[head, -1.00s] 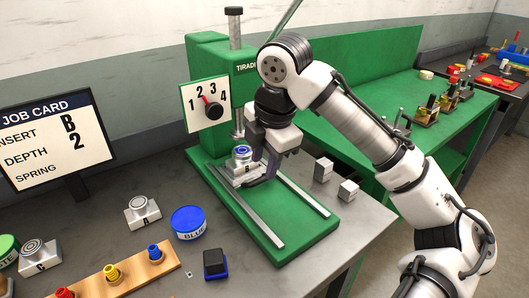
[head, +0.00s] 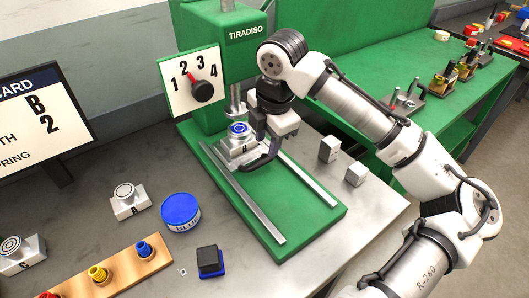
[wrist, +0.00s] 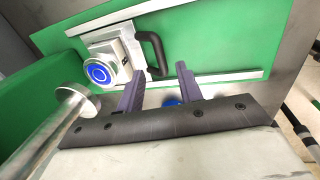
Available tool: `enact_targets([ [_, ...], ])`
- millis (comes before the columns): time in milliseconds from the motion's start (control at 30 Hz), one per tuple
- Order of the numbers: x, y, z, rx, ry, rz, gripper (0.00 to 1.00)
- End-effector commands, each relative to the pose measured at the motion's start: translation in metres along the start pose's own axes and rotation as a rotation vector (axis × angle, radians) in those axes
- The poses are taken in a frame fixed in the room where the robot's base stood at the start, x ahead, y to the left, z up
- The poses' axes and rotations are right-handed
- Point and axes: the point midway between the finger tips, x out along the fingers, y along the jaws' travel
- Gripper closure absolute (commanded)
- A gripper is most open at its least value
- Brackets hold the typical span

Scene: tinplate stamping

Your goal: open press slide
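The press slide (head: 238,155) is a metal block marked B with a blue-ringed round insert (head: 238,129) on top. It sits at the back of the rails on the green press (head: 287,200), beside and below the ram. Its black handle (head: 266,157) faces the front; it also shows in the wrist view (wrist: 156,52). My gripper (head: 284,130) is close to the handle. In the wrist view my gripper (wrist: 158,72) has its two purple fingers apart with nothing held. The handle's near end appears between the fingertips; I cannot tell the depth between them.
The rails in front of the slide are clear. Two metal blocks (head: 329,149) stand right of the press. A dial (head: 202,90) is on the press's left. A blue tin (head: 181,213), spare insert block (head: 127,202) and wooden peg strip (head: 125,270) lie at left.

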Motion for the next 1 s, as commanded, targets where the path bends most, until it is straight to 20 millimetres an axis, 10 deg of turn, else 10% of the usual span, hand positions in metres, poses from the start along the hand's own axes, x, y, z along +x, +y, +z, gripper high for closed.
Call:
enact_targets([
  [300, 0.051, 0.0, 0.0, 0.0, 0.001, 0.0, 0.64],
  [733, 0.061, 0.0, 0.0, -0.001, 0.0, 0.001, 0.64],
  [1000, 0.061, 0.0, 0.0, -0.001, 0.0, 0.001, 0.99],
])
